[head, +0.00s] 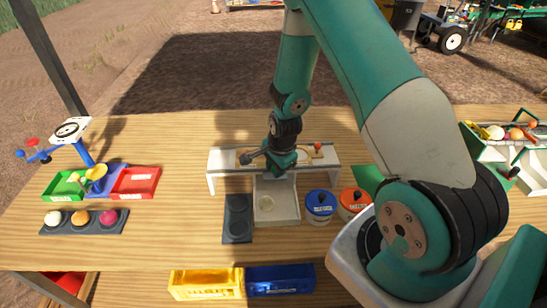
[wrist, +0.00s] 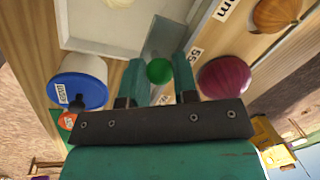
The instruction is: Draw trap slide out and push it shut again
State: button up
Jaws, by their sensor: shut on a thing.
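My gripper (head: 281,163) is low over the white raised stand (head: 212,177) in the head view, where its fingertips are hard to make out. In the wrist view its two teal fingers (wrist: 160,72) stand on either side of a round green knob (wrist: 159,71) and are shut on it. A grey flat plate (wrist: 166,36) runs up behind the knob and looks like the trap slide. How far the slide is out cannot be told. The knob and slide are hidden in the head view.
A white tray (head: 276,216) lies in front of the stand, beside a dark tray (head: 237,232). Blue-lidded (head: 320,203) and orange-lidded (head: 354,201) jars stand right of it. Green (head: 64,186) and red (head: 135,183) trays are at left. Yellow (head: 205,284) and blue (head: 281,279) bins sit below the front edge.

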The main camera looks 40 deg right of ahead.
jog(key=shift+d, duration=0.1)
jog(key=o, duration=1.1)
jog(key=shift+c, duration=0.2)
jog(key=shift+r, duration=0.1)
jog(key=shift+r+p, duration=2.25)
jog(key=shift+r, duration=0.75)
